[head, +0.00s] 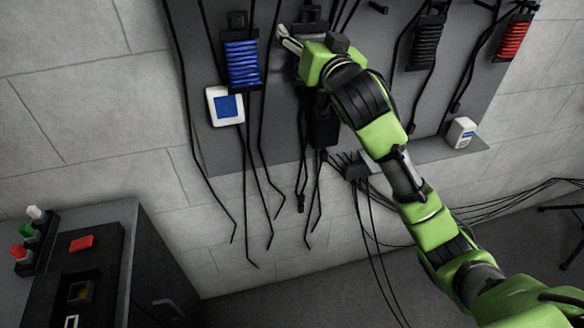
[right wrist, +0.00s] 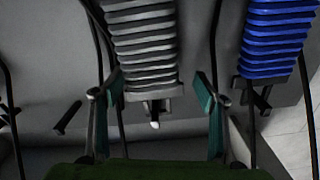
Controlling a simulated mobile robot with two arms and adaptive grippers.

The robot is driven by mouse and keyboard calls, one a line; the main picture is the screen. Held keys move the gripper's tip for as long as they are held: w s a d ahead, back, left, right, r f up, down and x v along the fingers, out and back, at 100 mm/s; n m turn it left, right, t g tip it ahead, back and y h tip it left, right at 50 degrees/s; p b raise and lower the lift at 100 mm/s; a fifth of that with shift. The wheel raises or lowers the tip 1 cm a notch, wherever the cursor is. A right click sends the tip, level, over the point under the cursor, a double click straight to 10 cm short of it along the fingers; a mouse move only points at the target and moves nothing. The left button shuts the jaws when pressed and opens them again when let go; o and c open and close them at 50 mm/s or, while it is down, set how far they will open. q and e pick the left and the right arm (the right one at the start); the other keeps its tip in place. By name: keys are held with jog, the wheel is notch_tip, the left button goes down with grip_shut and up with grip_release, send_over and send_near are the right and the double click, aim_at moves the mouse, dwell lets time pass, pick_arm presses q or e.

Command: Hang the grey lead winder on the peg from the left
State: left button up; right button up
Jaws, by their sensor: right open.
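The grey lead winder (right wrist: 145,42) is in the upper middle of the right wrist view, wound with pale grey ribs. A short peg with a white tip (right wrist: 155,123) shows at its hanger end; the winder appears to hang there. My right gripper (right wrist: 158,92) is open, its two teal-padded fingers apart on either side of the winder's hanger end. In the head view my right gripper (head: 303,42) is up at the grey panel and hides most of this winder. An empty dark peg (right wrist: 68,118) stands to the left in the wrist view. My left gripper is not in view.
A blue winder (head: 242,62) hangs close to the left of my right gripper. A black winder (head: 424,45) and a red one (head: 513,38) hang to the right. Loose leads dangle below the panel. A bench unit (head: 82,262) stands at lower left.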

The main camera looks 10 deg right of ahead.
jog(key=s+r+p, duration=0.1)
jog(key=s+p, duration=0.2)
jog(key=s, duration=0.6)
jog(key=s+a+f+n+y+b, duration=0.2)
jog(key=s+a+f+y, duration=0.1)
jog(key=s+f, duration=0.4)
jog(key=s+a+f+n+g+y+b, duration=0.1)
jog(key=s+a+f+n+y+b, duration=0.2)
jog(key=f, duration=1.1)
jog(key=s+a, duration=0.2)
jog(key=s, duration=0.2)
jog(key=shift+a, duration=0.4)
